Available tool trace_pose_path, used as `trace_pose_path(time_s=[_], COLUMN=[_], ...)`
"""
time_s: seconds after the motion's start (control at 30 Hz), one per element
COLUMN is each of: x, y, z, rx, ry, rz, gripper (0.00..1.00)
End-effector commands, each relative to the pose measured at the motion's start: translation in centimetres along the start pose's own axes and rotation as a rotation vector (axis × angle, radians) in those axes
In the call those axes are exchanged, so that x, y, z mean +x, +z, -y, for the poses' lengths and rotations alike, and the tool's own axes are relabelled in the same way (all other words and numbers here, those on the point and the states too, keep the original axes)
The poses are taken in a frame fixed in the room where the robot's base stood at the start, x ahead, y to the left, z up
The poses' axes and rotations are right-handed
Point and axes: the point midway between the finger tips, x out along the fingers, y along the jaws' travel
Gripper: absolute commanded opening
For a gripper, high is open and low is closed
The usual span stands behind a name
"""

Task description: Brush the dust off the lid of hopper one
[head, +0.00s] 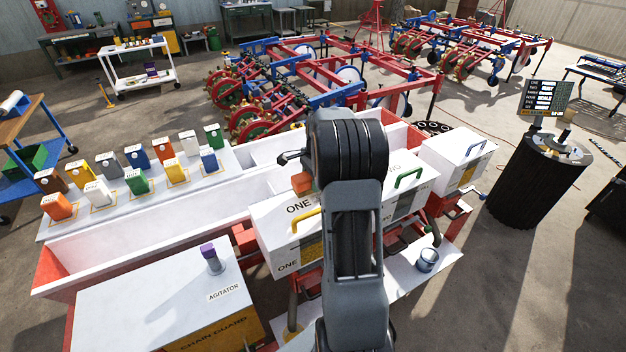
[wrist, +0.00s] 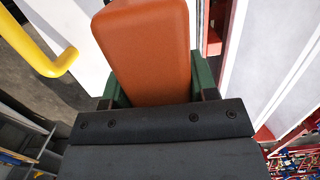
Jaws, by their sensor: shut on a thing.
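Hopper one (head: 282,252) is a white box marked ONE, with a yellow handle (head: 306,218) on its lid (head: 270,211). The handle also shows at the upper left of the wrist view (wrist: 48,58). My gripper (wrist: 157,85) is shut on an orange block (wrist: 145,45), seemingly the brush. Its green fingers grip the block's sides, and its bristles are hidden. In the head view the block (head: 301,183) shows over the lid's back edge, beside my arm. I cannot tell whether it touches the lid. My arm covers the lid's right part, and I cannot make out dust.
A hopper with a green handle (head: 408,178) and one with a blue handle (head: 475,148) stand to the right. A long white trough (head: 150,232) runs behind. Several coloured containers stand on the white board at left. A purple-topped post (head: 210,256) rises from the agitator cover.

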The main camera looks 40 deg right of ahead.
Motion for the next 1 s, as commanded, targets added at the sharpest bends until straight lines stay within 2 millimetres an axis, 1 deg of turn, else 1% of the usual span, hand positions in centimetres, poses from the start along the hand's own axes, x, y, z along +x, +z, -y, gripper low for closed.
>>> trace_pose_path(time_s=[1.0], x=[2.0], y=[-0.2], z=[0.0], rx=[0.0], ry=[0.0], rz=[0.0], gripper=[0.34])
